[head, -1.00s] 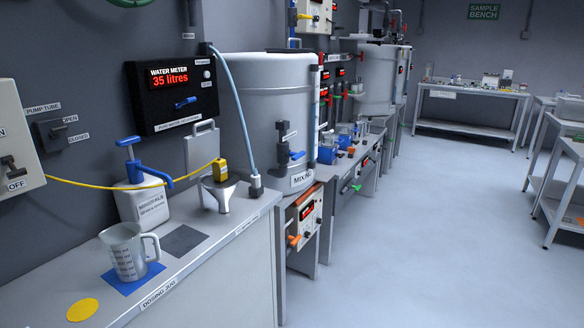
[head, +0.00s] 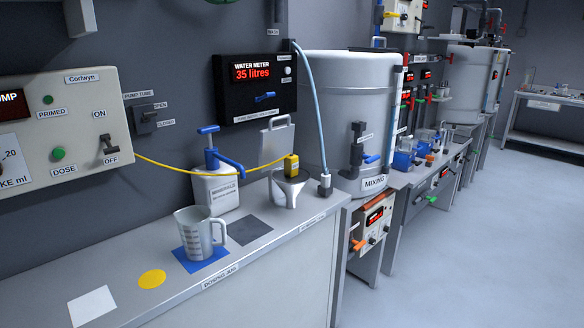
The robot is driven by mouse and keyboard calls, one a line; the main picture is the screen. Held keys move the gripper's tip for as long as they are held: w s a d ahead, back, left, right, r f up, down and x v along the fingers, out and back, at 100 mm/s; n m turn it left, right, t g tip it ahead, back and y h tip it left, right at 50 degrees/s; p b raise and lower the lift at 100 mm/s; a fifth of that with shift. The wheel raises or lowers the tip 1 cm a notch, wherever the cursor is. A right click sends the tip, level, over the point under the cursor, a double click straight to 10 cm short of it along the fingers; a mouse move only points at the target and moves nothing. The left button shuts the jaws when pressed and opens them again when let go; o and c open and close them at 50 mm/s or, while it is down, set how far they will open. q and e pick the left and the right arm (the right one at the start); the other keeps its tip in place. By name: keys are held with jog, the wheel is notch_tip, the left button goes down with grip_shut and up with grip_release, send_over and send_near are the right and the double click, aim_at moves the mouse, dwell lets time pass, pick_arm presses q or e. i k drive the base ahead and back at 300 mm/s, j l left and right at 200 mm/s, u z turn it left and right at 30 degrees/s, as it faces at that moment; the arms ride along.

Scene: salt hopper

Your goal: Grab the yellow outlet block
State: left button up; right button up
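The yellow outlet block (head: 291,165) sits at the top of a grey metal funnel (head: 287,188) on the bench. A thin yellow tube (head: 215,170) runs to it from the pump panel at the left. I cannot tell whether the block rests on the funnel or on a support behind it. Neither of my grippers is in view.
A white minerals jug with blue pump (head: 215,192) stands left of the funnel. A measuring jug (head: 198,233) stands on a blue square. A blue hose (head: 320,110) drops to a fitting (head: 325,187) right of the funnel. The mixing tank (head: 350,95) stands behind. The floor (head: 480,260) is clear.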

aim_at(291, 162)
jog(key=i+l, duration=0.3)
jog(key=i+l+u, duration=0.15)
jog(key=i+l, duration=0.15)
jog(key=l, duration=0.15)
jog(key=i+l, duration=0.3)
jog(key=i+l+u, duration=0.15)
jog(key=i+l, duration=0.15)
jog(key=l, duration=0.2)
